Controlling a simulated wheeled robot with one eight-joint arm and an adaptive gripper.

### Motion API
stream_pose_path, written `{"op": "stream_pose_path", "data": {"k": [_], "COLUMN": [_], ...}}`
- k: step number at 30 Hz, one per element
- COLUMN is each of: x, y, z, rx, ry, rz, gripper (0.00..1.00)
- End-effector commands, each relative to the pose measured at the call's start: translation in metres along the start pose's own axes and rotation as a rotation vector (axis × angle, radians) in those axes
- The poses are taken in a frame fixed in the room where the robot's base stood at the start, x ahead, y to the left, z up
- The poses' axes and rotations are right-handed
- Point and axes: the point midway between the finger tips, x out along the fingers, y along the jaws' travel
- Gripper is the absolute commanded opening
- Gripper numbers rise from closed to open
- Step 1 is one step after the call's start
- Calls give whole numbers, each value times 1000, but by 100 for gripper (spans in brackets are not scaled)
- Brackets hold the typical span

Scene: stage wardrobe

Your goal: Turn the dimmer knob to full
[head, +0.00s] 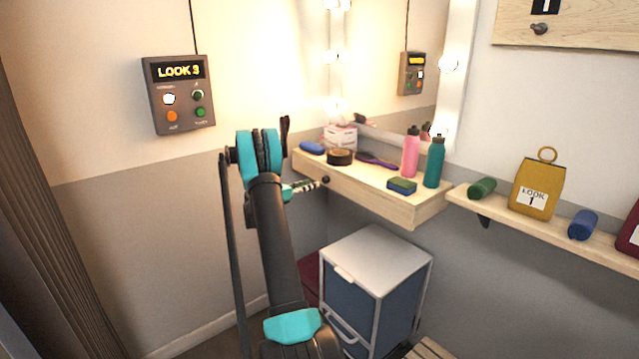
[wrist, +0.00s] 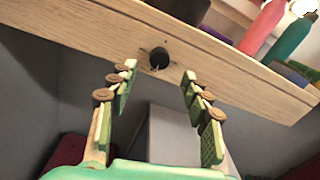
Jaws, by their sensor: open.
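The dimmer knob is a small round black knob (wrist: 159,58) on the front face of the wooden shelf (wrist: 90,28) under the mirror. In the head view the knob (head: 326,180) shows just right of my gripper's tips. My gripper (wrist: 160,75) is open and empty, with its green-padded fingers on either side of the line to the knob. The fingertips are close in front of the shelf face, and the knob lies between and slightly beyond them. I see no contact. In the head view my gripper (head: 314,185) is partly hidden by my arm. The knob's setting cannot be read.
On the shelf stand a pink bottle (head: 411,155), a teal bottle (head: 434,163), a sponge (head: 402,186) and a roll of dark tape (head: 340,157). A white-topped drawer unit (head: 378,258) stands below. A wall box (head: 180,93) reads "LOOK 3". A second shelf (head: 545,232) extends right.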

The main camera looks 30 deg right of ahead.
Motion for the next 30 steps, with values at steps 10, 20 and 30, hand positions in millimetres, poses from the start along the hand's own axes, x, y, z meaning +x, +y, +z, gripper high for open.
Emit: {"op": "stream_pose_path", "data": {"k": [10, 20, 30], "x": [50, 57, 56], "y": [0, 0, 0], "z": [0, 0, 0], "rx": [0, 1, 1], "ry": [0, 0, 0], "rz": [-1, 0, 0], "gripper": [49, 49, 16]}}
